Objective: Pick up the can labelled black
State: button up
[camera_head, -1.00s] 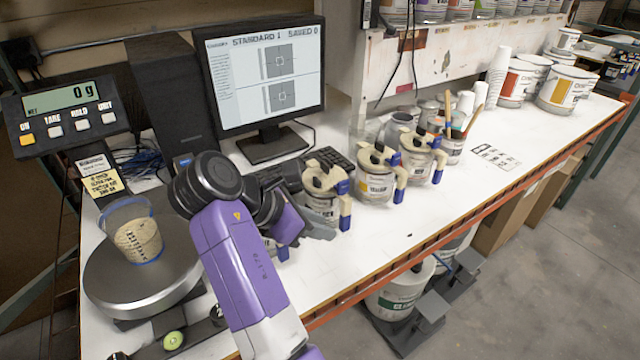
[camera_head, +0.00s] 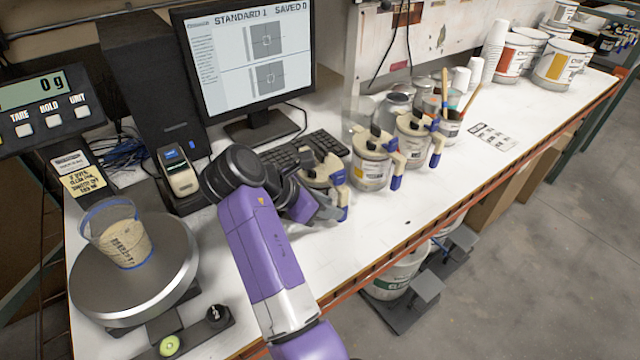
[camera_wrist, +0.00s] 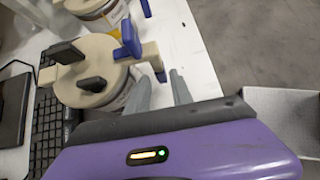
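Several cans with tan clamp lids and dark knobs stand in a row on the white bench. The nearest can (camera_head: 336,179) is right by my gripper (camera_head: 322,212), which partly hides it. The middle can (camera_head: 369,172) has a yellow label patch, and the farthest can (camera_head: 411,152) stands beyond it. I cannot read a "black" label on any of them. In the wrist view the nearest can (camera_wrist: 93,70) is just left of my gripper (camera_wrist: 158,92). Its two grey fingers are apart with nothing visibly held between them.
A round scale (camera_head: 165,285) with a cup (camera_head: 121,235) stands at left. A keyboard (camera_head: 305,150) lies behind the nearest can, below the monitor (camera_head: 245,65). Cups and brushes stand past the farthest can. The bench's front edge (camera_head: 395,253) runs close to my arm.

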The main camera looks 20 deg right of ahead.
jog(key=shift+p+x, duration=0.3)
jog(key=shift+x, duration=1.95)
jog(key=shift+f, duration=0.1)
grip_shut()
jog(key=shift+a, duration=0.1)
jog(key=shift+r, duration=0.2)
